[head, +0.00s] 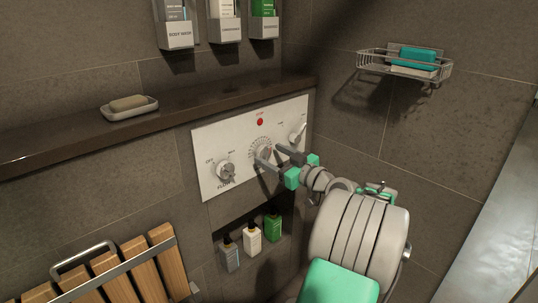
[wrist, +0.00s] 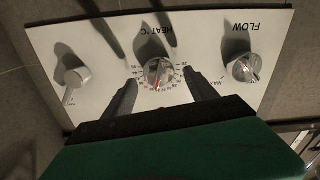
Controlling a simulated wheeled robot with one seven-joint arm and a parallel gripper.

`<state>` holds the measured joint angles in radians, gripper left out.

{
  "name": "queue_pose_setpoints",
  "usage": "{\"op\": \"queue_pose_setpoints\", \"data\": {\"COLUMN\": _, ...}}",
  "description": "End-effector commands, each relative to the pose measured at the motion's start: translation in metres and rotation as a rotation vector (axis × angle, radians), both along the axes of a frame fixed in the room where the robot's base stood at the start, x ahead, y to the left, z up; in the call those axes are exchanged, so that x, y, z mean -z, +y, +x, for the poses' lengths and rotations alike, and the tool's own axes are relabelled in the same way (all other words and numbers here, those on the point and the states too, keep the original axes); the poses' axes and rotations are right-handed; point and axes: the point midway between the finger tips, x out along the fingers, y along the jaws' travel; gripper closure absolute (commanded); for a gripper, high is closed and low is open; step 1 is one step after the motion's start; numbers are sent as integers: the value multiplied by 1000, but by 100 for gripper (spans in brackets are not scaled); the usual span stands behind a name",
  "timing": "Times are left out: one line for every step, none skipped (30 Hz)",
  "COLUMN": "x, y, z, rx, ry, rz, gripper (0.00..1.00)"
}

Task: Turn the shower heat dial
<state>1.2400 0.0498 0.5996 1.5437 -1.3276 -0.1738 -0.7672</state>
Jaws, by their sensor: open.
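The heat dial is a round silver knob in the middle of a white control panel, with a ring of numbers around it. In the wrist view the heat dial (wrist: 158,72) sits between my two fingers, and a small red mark shows at its lower edge. In the head view the dial (head: 264,152) is partly hidden by my gripper (head: 269,154). My gripper (wrist: 160,78) is open, with one dark finger on each side of the dial. Clear gaps show between the dial and the fingers in the wrist view. The panel (head: 208,145) is upside down in the wrist view.
A flow knob (head: 226,172) and a lever knob (head: 298,131) flank the dial. A dark ledge (head: 60,135) with a soap dish runs above the panel. Several bottles stand in a niche (head: 222,225) below. A wire soap rack (head: 400,66) hangs on the right wall.

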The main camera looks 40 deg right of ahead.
Motion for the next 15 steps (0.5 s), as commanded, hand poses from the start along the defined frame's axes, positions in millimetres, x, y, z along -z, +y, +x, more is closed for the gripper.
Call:
{"op": "queue_pose_setpoints", "data": {"x": 1, "y": 1, "z": 8, "rx": -4, "ry": 1, "rz": 0, "gripper": 34}}
{"op": "queue_pose_setpoints", "data": {"x": 2, "y": 1, "z": 12, "rx": -3, "ry": 1, "rz": 2, "gripper": 34}}
{"op": "queue_pose_setpoints", "data": {"x": 1, "y": 1, "z": 16, "rx": -1, "ry": 0, "rz": 2, "gripper": 34}}
{"op": "queue_pose_setpoints", "data": {"x": 1, "y": 1, "z": 18, "rx": -1, "ry": 0, "rz": 2, "gripper": 34}}
{"op": "queue_pose_setpoints", "data": {"x": 0, "y": 0, "z": 20, "rx": 0, "ry": 0, "rz": 1, "gripper": 34}}
{"op": "queue_pose_setpoints", "data": {"x": 0, "y": 0, "z": 21, "rx": 1, "ry": 0, "rz": 1, "gripper": 34}}
{"op": "queue_pose_setpoints", "data": {"x": 0, "y": 0, "z": 22, "rx": 2, "ry": 0, "rz": 1, "gripper": 34}}
{"op": "queue_pose_setpoints", "data": {"x": 0, "y": 0, "z": 22, "rx": 2, "ry": 1, "rz": 1, "gripper": 34}}
{"op": "queue_pose_setpoints", "data": {"x": 0, "y": -1, "z": 21, "rx": 3, "ry": 1, "rz": 1, "gripper": 34}}
{"op": "queue_pose_setpoints", "data": {"x": 0, "y": -1, "z": 21, "rx": 3, "ry": 1, "rz": 1, "gripper": 34}}
{"op": "queue_pose_setpoints", "data": {"x": 0, "y": -1, "z": 21, "rx": 3, "ry": 1, "rz": 1, "gripper": 34}}
{"op": "queue_pose_setpoints", "data": {"x": 0, "y": -1, "z": 21, "rx": 4, "ry": 0, "rz": 1, "gripper": 34}}
{"op": "queue_pose_setpoints", "data": {"x": 0, "y": -1, "z": 21, "rx": 4, "ry": 1, "rz": 1, "gripper": 35}}
{"op": "queue_pose_setpoints", "data": {"x": 0, "y": -1, "z": 21, "rx": 4, "ry": 1, "rz": 1, "gripper": 38}}
{"op": "queue_pose_setpoints", "data": {"x": 0, "y": -1, "z": 21, "rx": 4, "ry": 1, "rz": 2, "gripper": 41}}
